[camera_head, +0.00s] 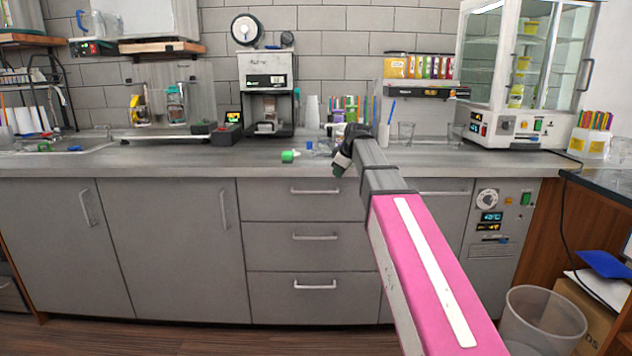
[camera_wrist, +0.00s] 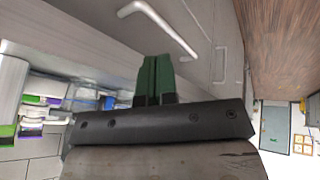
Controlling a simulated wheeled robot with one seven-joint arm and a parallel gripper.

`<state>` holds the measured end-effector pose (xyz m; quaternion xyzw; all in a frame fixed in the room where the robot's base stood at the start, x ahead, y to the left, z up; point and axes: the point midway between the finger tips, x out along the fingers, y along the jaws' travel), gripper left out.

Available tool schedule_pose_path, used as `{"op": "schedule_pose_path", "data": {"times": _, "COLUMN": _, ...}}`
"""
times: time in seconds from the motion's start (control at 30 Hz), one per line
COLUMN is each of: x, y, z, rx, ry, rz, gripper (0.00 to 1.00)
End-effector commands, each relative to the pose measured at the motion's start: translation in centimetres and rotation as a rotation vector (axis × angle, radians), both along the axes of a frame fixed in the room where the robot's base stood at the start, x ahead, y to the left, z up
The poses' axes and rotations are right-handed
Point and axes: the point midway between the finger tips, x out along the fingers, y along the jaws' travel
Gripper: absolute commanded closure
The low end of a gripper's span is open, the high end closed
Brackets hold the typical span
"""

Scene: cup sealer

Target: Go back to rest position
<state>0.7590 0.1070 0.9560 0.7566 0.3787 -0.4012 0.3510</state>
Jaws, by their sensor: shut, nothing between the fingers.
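My gripper (camera_head: 340,164) is at the end of my pink and grey arm, around the front of the grey counter (camera_head: 215,160) in the head view. In the wrist view its two green fingers (camera_wrist: 154,76) are pressed together with nothing between them. Behind them the wrist view shows grey cabinet fronts and a white bar handle (camera_wrist: 160,28). The cup sealer (camera_head: 267,82) stands against the tiled wall, left of my gripper. How far the fingers are from the cabinet front is hard to tell.
A small green-capped item (camera_head: 290,156) lies on the counter left of my gripper. Clear glasses (camera_head: 405,132) stand to its right. A glass-doored cabinet (camera_head: 520,75) stands at the back right. A clear bin (camera_head: 542,318) is on the floor at right. The counter's left middle is mostly clear.

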Motion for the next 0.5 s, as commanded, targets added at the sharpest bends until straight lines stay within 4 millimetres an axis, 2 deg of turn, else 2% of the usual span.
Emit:
{"op": "schedule_pose_path", "data": {"times": 0.03, "x": -1.2, "y": -0.6, "z": -2.5, "rx": 0.003, "ry": 0.032, "rz": -0.042, "gripper": 1.00}}
{"op": "schedule_pose_path", "data": {"times": 0.1, "x": -2.3, "y": -1.3, "z": -5.6, "rx": 0.009, "ry": 0.074, "rz": -0.109, "gripper": 1.00}}
{"op": "schedule_pose_path", "data": {"times": 0.27, "x": -5.2, "y": -3.0, "z": -12.2, "rx": 0.019, "ry": 0.168, "rz": -0.263, "gripper": 1.00}}
{"op": "schedule_pose_path", "data": {"times": 0.5, "x": -10.6, "y": -5.3, "z": -21.0, "rx": 0.019, "ry": 0.291, "rz": -0.492, "gripper": 1.00}}
